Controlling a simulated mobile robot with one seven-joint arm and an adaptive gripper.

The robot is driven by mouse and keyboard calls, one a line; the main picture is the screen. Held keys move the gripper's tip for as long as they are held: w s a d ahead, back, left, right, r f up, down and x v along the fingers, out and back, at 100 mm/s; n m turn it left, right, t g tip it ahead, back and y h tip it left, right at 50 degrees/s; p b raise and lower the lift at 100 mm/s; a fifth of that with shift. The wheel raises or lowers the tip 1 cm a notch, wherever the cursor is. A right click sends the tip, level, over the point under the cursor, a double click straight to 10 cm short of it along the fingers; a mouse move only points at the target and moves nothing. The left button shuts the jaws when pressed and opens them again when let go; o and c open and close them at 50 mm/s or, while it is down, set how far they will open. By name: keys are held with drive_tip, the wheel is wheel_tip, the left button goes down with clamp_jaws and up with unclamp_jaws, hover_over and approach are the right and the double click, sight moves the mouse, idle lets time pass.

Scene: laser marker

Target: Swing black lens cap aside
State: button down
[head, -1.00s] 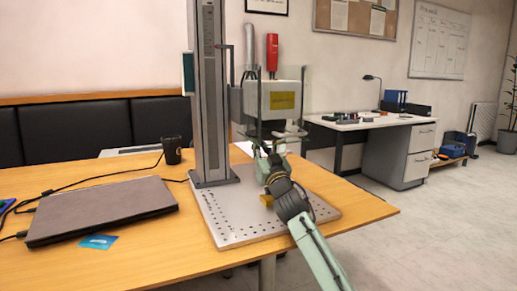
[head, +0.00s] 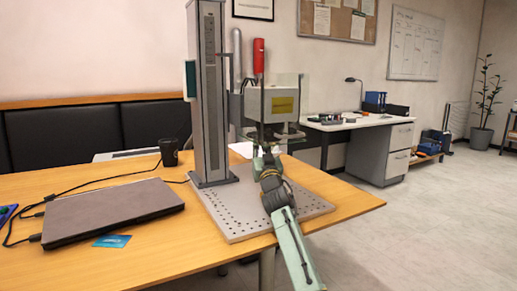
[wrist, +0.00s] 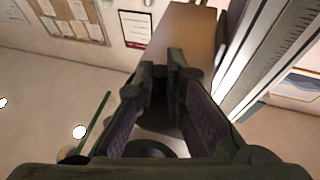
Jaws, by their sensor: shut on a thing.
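The laser marker's boxy head (head: 272,100) hangs on a tall grey column (head: 209,100) above a perforated base plate (head: 232,225). My gripper (head: 264,157) is just under the head, reaching up from the front. In the wrist view my gripper (wrist: 163,62) points up past the brown underside of the head (wrist: 187,38), its fingers close together. A dark piece, seemingly the black lens cap (wrist: 165,120), shows between the fingers, which are shut on it. Its outline is mostly hidden by the fingers. In the head view it cannot be made out.
A clear guard (head: 298,128) surrounds the head close to my gripper. A closed laptop (head: 113,211), a black mug (head: 169,151) and cables lie left on the wooden table (head: 150,262). The floor to the right is open.

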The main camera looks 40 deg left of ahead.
drive_tip(key=shift+r, duration=0.1)
drive_tip(key=c, duration=1.7)
unclamp_jaws()
drive_tip(key=shift+o, duration=0.2)
drive_tip(key=v, duration=0.7)
drive_tip(key=shift+s+d, duration=0.2)
drive_tip(key=shift+d, duration=0.05)
